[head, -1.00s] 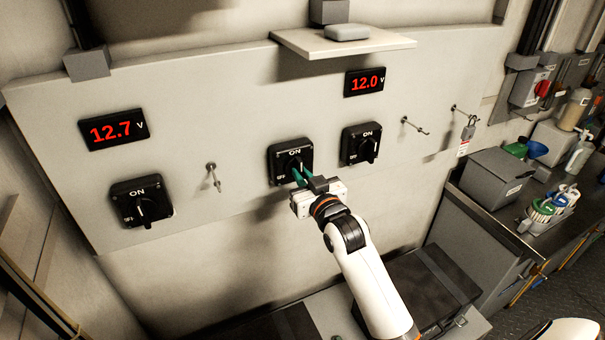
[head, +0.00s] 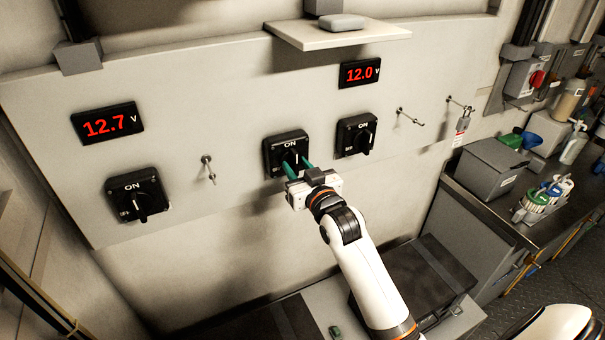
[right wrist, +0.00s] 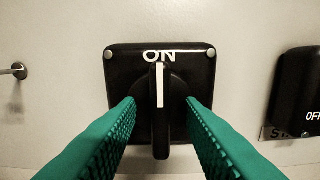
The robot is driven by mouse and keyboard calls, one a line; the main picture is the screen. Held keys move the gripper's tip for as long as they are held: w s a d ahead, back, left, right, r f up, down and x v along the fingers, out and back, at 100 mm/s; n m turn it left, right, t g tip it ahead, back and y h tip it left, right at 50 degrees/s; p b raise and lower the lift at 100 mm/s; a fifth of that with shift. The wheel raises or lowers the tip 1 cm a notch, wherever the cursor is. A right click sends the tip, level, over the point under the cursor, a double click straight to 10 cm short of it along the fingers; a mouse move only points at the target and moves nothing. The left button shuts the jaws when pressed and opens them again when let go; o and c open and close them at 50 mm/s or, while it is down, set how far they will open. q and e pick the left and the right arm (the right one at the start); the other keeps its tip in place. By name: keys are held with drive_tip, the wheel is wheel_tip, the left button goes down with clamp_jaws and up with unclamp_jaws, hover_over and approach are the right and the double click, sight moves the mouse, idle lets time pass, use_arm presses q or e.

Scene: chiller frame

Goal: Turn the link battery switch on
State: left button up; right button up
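The middle switch (head: 270,160), between the two others, has a black square plate marked ON at the top. I take it as the link battery switch. Its knob (right wrist: 160,125) stands upright in the right wrist view, with its white line pointing to ON. My right gripper (head: 299,170) is at this switch; its green fingers are apart, one on each side of the knob. In the right wrist view, gaps show between the knob and the fingers (right wrist: 162,113). My left gripper is not in view.
A left switch (head: 122,187) and a right switch (head: 346,140) share the panel (head: 235,110). Displays read 12.7 V (head: 107,123) and 12.0 V (head: 360,73). A shelf (head: 385,33) juts out above. A bench with a grey box (head: 487,172) stands right.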

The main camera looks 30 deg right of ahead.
drive_tip(key=s+b, duration=0.3)
drive_tip(key=s, duration=0.9)
drive_tip(key=shift+a, duration=0.35)
